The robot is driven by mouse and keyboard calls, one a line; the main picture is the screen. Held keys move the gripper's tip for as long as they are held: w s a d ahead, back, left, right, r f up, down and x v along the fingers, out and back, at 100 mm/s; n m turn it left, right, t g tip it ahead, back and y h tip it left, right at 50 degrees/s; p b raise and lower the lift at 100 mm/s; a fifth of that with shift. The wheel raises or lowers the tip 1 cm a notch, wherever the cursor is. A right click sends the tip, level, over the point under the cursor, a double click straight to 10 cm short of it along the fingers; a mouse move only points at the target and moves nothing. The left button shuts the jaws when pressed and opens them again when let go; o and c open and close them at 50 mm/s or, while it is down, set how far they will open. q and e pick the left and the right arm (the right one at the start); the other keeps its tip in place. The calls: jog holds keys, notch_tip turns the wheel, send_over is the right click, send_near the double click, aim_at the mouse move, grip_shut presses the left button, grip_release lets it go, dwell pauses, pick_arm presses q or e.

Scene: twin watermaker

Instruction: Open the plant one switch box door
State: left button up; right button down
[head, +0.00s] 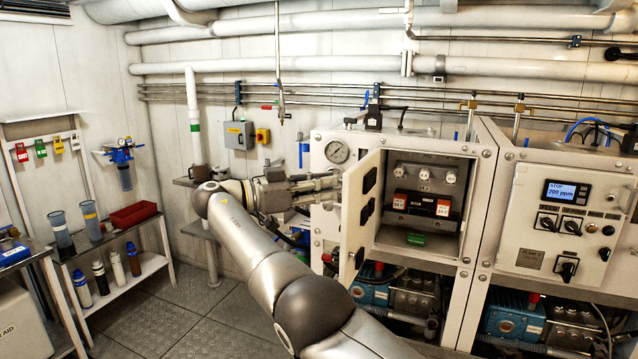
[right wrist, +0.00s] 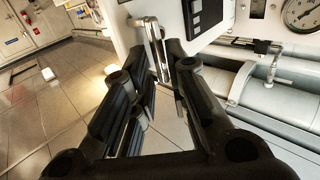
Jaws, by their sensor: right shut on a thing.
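The plant one switch box door (head: 363,205) stands swung wide open to the left, showing black fittings on its inner face. The open switch box (head: 455,165) holds three pale round-topped parts, a black and red block and a green part. My right gripper (head: 335,186) is at the outer side of the door, coming from the left. In the right wrist view a shiny metal handle (right wrist: 154,42) stands between its dark fingers, and the gripper (right wrist: 160,65) is shut on it. The door hides the fingertips in part. My left gripper is not in view.
A second plant panel (head: 565,225) with a lit display and knobs is to the right. A pressure gauge (head: 337,152) sits behind the door's left side. Blue pumps (head: 372,290) are below. A shelf (head: 125,275) with bottles stands at left; the floor between is clear.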

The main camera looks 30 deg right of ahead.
jog(key=shift+w+d+r, duration=0.2)
jog(key=shift+d+r, duration=0.15)
jog(key=shift+r, duration=0.2)
jog(key=c, duration=1.6)
grip_release()
jog(key=shift+d, duration=0.1)
jog(key=shift+o, duration=0.2)
jog(key=shift+d+f, duration=0.15)
jog(key=shift+d, duration=0.1)
jog(key=shift+a+f, duration=0.1)
jog(key=shift+f, duration=0.1)
jog(key=shift+f, duration=0.1)
